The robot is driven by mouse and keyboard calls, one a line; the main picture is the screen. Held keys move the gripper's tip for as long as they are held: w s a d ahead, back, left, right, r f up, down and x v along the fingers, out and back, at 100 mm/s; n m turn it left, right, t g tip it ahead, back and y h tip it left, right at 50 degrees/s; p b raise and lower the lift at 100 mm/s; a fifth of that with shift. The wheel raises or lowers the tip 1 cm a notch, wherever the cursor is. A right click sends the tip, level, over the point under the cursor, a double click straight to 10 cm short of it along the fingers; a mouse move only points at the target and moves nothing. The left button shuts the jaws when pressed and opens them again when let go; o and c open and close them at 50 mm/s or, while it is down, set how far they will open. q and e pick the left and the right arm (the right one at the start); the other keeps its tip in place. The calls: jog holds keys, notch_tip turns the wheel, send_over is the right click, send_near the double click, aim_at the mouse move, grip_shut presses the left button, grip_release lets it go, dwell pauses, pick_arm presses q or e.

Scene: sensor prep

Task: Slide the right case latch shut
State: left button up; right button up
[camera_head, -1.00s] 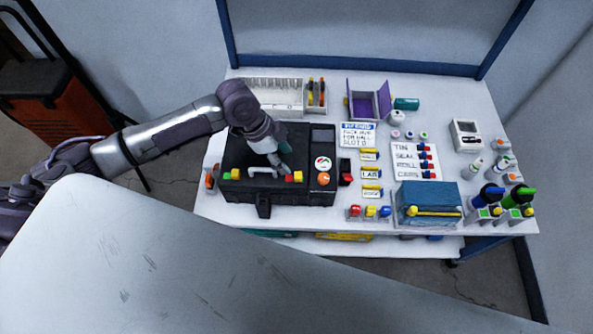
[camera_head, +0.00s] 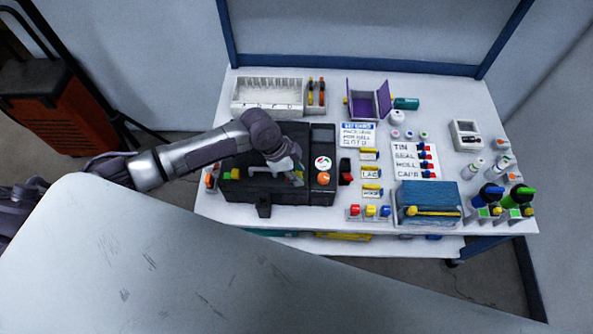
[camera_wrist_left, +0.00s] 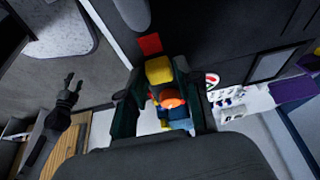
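The black case (camera_head: 265,194) lies on the left part of the workbench. Its right latch, a yellow block, shows in the left wrist view (camera_wrist_left: 158,70) with a red patch beside it. My left gripper (camera_head: 296,178) is down at this latch. In the left wrist view its two dark fingers (camera_wrist_left: 159,95) stand apart, one on each side of the yellow block; contact is hard to judge. The gripper partly hides the latch in the head view. The left latch (camera_head: 235,173) is yellow with green beside it. My right gripper (camera_wrist_left: 73,82) shows small in the left wrist view, its fingers apart and empty.
An orange button (camera_head: 323,179) and a round sign (camera_head: 322,163) sit just right of the latch. A red switch (camera_head: 346,178), label blocks and a blue box (camera_head: 428,198) stand further right. A white rack (camera_head: 267,108) stands behind the case.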

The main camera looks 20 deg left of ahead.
pick_arm(q)
grip_shut()
jog(key=shift+s+a+r+p, duration=0.15)
jog(key=shift+a+p, duration=0.1)
jog(key=shift+a, duration=0.35)
jog(key=shift+s+a+f+p, duration=0.15)
jog(key=shift+a+p, duration=0.1)
jog(key=shift+a, duration=0.45)
jog(key=o, duration=0.5)
grip_release()
